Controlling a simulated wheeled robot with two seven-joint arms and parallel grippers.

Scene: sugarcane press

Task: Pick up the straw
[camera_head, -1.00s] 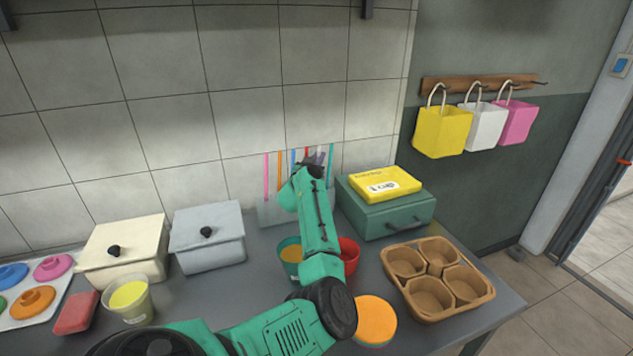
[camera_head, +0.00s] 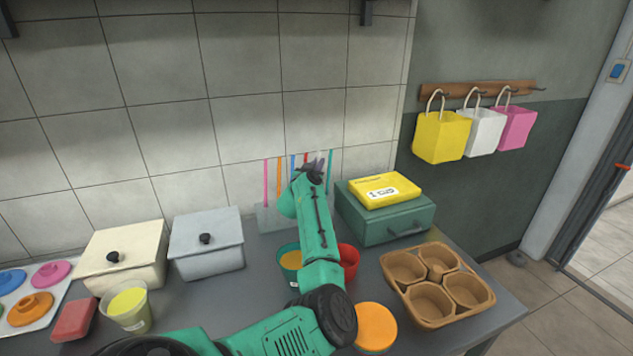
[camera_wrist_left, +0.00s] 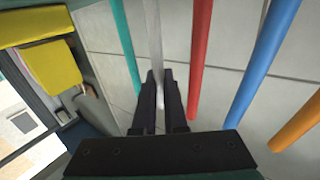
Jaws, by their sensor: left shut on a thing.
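Several upright straws stand in a row against the tiled wall: pink (camera_head: 266,182), orange (camera_head: 279,176), blue (camera_head: 292,168), red (camera_head: 306,160) and teal (camera_head: 330,168). A whitish straw (camera_wrist_left: 154,30) stands between the red and teal ones in the left wrist view. My left gripper (camera_head: 317,167) is at the upper part of the row. In the left wrist view its two dark fingers (camera_wrist_left: 160,78) are shut on the whitish straw, with the teal straw (camera_wrist_left: 126,50) and the red straw (camera_wrist_left: 200,50) just outside them. My arm hides part of the holder (camera_head: 270,218). My right gripper is not in view.
A green box (camera_head: 388,224) with a yellow box (camera_head: 384,190) on top stands right of my arm. A brown cup carrier (camera_head: 437,283), a teal cup (camera_head: 290,262) and a red cup (camera_head: 349,260) are on the counter. Two lidded bins (camera_head: 205,255) stand left.

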